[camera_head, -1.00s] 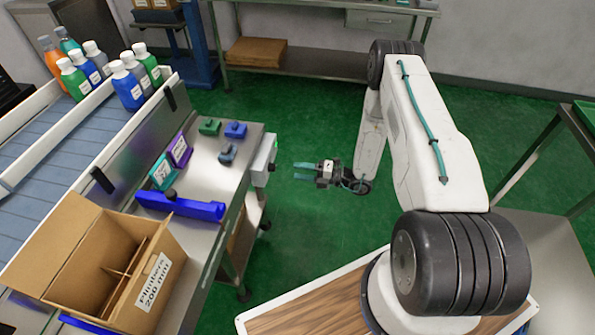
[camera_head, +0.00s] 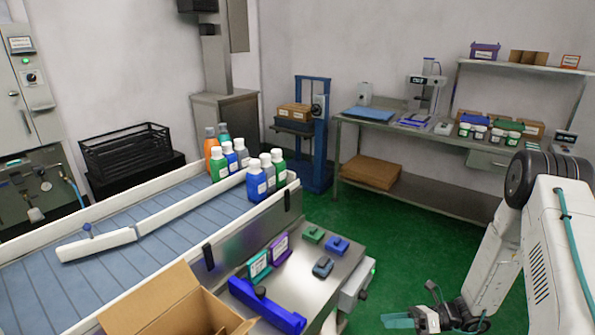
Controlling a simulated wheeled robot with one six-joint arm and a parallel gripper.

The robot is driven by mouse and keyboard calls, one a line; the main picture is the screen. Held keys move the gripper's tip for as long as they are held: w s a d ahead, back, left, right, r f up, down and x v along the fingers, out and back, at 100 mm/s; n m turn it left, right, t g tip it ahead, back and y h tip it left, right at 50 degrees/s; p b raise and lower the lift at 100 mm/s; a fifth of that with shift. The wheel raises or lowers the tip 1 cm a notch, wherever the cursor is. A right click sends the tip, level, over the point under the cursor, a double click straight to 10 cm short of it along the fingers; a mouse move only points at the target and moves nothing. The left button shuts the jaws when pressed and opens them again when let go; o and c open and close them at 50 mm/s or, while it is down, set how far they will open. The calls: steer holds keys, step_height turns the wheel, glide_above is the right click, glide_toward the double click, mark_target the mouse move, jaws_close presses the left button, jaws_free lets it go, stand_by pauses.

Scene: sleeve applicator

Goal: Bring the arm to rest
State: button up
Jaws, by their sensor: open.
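My gripper (camera_head: 398,320) shows at the bottom right of the head view, at the end of my white arm. Its teal fingers point left over the green floor, just right of the small steel side table. The jaws are open, and I see nothing between them. The lower part of the arm is cut off by the picture's edge. The gripper is apart from the table and everything on it.
The steel side table (camera_head: 318,270) carries a blue bracket (camera_head: 268,305) and small blocks. A conveyor (camera_head: 130,215) with several bottles lies left. An open cardboard box (camera_head: 165,305) is at the front. A workbench (camera_head: 400,122) stands behind. Green floor (camera_head: 405,225) is free between.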

steer(key=s+r+n+h, duration=0.5)
steer(key=s+r+n, duration=0.3)
steer(key=r, duration=0.5)
steer(key=s+r+n+h, duration=0.6)
steer(key=s+r+n, duration=0.2)
steer(key=r, duration=0.5)
steer(key=s+r+n+h, duration=0.5)
steer(key=s+r+n, duration=0.3)
steer(key=r+n, duration=0.3)
step_height(320, 180, up, 2)
steer(key=shift+s+d+r, duration=0.1)
steer(key=shift+s+d, duration=0.2)
